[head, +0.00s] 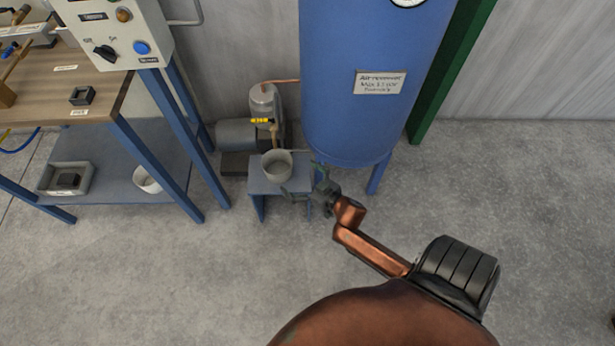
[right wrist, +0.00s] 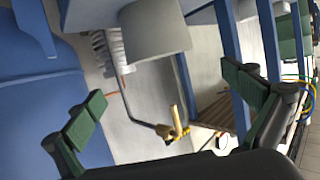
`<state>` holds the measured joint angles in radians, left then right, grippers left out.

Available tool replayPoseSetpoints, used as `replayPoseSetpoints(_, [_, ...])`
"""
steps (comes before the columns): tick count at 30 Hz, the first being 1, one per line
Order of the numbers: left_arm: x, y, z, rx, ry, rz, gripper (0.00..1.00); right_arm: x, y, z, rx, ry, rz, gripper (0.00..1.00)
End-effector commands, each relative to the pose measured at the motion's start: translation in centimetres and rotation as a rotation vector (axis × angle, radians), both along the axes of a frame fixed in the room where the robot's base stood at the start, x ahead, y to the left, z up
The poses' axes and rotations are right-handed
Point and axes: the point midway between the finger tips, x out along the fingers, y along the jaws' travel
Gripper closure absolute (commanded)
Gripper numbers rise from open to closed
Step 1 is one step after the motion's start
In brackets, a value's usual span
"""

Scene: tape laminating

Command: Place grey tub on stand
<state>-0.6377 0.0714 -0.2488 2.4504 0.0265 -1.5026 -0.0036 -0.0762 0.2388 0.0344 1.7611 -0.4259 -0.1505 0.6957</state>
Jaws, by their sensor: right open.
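The grey tub (head: 277,165) sits upright on the small blue-grey stand (head: 262,185). My right gripper (head: 305,186) is at the right side of the stand, below the tub's rim and just apart from it in the head view. Its green fingers are spread and hold nothing. In the right wrist view, which is turned upside down, the pale tub (right wrist: 155,30) shows at the top, beyond the two spread fingers of the right gripper (right wrist: 165,85). Whether any finger touches the stand is too small to tell. My left gripper is not in view.
The blue air receiver (head: 360,110) stands close behind and right of the gripper. A pump (head: 262,103) stands behind the stand. At left, a workbench (head: 50,95) has a lower shelf (head: 100,180) with a white tub (head: 147,180) and a tray (head: 78,178). Floor in front is clear.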

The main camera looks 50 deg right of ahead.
Motion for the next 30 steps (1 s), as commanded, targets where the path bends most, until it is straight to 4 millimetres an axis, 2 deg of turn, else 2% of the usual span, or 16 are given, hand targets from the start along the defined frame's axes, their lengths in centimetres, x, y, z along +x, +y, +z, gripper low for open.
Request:
replayPoseSetpoints(10, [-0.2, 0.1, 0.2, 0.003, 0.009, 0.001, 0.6, -0.7, 0.0, -0.3, -0.002, 0.016, -0.008, 0.0])
replayPoseSetpoints(11, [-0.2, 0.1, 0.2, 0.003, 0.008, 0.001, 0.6, -1.2, 0.0, -0.6, -0.003, 0.031, -0.014, 0.0])
replayPoseSetpoints(14, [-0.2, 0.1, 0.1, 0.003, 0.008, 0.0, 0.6, -4.3, 0.3, -2.6, -0.009, 0.135, -0.053, 0.0])
replayPoseSetpoints(17, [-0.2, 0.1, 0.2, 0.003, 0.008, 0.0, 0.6, -10.1, 1.3, -5.5, -0.014, 0.323, -0.095, 0.0])
replayPoseSetpoints(19, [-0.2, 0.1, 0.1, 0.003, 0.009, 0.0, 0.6, -15.5, 2.8, -7.5, -0.009, 0.491, -0.103, 0.0])
replayPoseSetpoints(22, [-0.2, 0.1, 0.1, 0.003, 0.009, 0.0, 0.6, -23.5, 5.9, -9.3, 0.01, 0.735, -0.069, 0.0])
replayPoseSetpoints(24, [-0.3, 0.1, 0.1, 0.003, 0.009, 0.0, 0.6, -28.8, 8.4, -9.6, 0.029, 0.89, -0.022, 0.0])
replayPoseSetpoints(27, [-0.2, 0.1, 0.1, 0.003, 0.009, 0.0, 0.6, -35.0, 11.5, -9.0, 0.058, 1.065, 0.062, 0.0])
replayPoseSetpoints(30, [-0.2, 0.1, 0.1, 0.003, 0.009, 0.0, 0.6, -39.0, 13.7, -7.9, 0.08, 1.176, 0.134, 0.0])
